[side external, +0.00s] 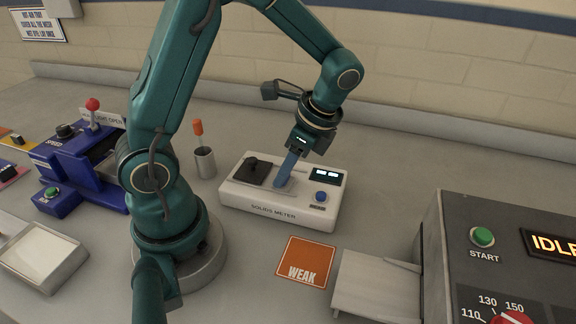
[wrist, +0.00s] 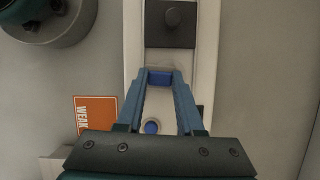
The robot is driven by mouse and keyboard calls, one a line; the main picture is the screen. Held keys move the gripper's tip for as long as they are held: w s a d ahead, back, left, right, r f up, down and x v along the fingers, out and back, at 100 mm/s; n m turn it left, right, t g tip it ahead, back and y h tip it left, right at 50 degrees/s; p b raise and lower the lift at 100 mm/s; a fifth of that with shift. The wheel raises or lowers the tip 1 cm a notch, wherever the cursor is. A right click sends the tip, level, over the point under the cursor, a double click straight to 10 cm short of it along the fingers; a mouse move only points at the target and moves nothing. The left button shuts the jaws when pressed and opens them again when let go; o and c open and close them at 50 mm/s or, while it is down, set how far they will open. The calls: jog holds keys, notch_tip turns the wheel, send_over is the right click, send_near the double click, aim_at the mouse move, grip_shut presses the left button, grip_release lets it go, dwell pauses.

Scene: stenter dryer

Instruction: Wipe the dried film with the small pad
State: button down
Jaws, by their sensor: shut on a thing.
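The white solids meter (side external: 262,212) stands in the middle of the bench, and it fills the centre of the wrist view (wrist: 196,55). My gripper (side external: 281,181) points down onto its top, between the dark square cover with a knob (side external: 252,171) and the blue button (side external: 321,196). In the wrist view my blue fingers are closed on a small blue pad (wrist: 160,77) at their tips. The pad is at or just above the meter's top; contact cannot be told. I cannot make out the dried film; the fingers and pad cover that spot.
An orange WEAK card (side external: 305,262) lies in front of the meter. A grey cup (side external: 205,163) with an orange-handled tool stands behind left. A grey control box (side external: 470,270) and metal tray (side external: 375,285) are front right. A blue machine (side external: 75,170) stands left.

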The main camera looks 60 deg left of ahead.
jog(key=shift+w+a, duration=1.35)
jog(key=shift+a, duration=0.1)
jog(key=shift+w+a+r, duration=0.15)
notch_tip(320, 180, up, 8)
